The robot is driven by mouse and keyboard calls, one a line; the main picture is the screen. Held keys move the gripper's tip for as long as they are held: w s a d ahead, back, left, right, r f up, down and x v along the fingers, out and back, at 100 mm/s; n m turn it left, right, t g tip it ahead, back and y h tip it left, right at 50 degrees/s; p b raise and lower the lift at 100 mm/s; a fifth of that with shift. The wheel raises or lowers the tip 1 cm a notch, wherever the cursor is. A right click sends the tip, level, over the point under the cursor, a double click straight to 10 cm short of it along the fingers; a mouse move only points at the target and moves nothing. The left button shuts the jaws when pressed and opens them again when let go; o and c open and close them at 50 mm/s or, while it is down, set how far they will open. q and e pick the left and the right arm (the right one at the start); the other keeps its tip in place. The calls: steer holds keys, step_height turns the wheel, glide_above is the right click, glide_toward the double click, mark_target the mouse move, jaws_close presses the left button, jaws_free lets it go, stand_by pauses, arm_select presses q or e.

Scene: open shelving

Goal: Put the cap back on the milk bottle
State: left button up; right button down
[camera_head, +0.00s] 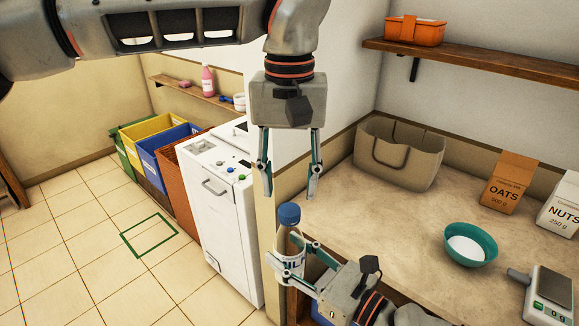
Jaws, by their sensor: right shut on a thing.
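The milk bottle (290,247) is white with dark lettering, upright at the edge of the counter. Its blue cap (289,213) is at the top of the bottle; whether it is fully seated or screwed down I cannot tell. My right gripper (287,264) is shut around the bottle's body, and its fingers hide part of it. My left gripper (289,196) points down above the cap, with its fingers apart and nothing between them. Its fingertips are a little higher than the cap, one to each side.
The counter (365,215) holds a beige bag (399,155), oats box (509,183), nuts box (563,205), teal bowl (470,244) and scale (549,300). A wall shelf (470,62) bears an orange container (415,31). A white machine (220,200) stands left of the counter.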

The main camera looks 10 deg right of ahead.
arm_select(q)
steer(key=n, duration=0.7)
steer(key=shift+r, duration=0.2)
steer(key=n, duration=0.7)
steer(key=shift+r, duration=0.2)
steer(key=n, duration=0.7)
steer(key=shift+r, duration=0.2)
steer(key=n, duration=0.7)
steer(key=shift+r, duration=0.2)
steer(key=n, duration=0.7)
steer(key=shift+r, duration=0.2)
steer(key=n, duration=0.7)
steer(key=shift+r, duration=0.15)
steer(key=n, duration=0.7)
steer(key=shift+r, duration=0.2)
steer(key=n, duration=0.7)
steer(key=shift+r, duration=0.2)
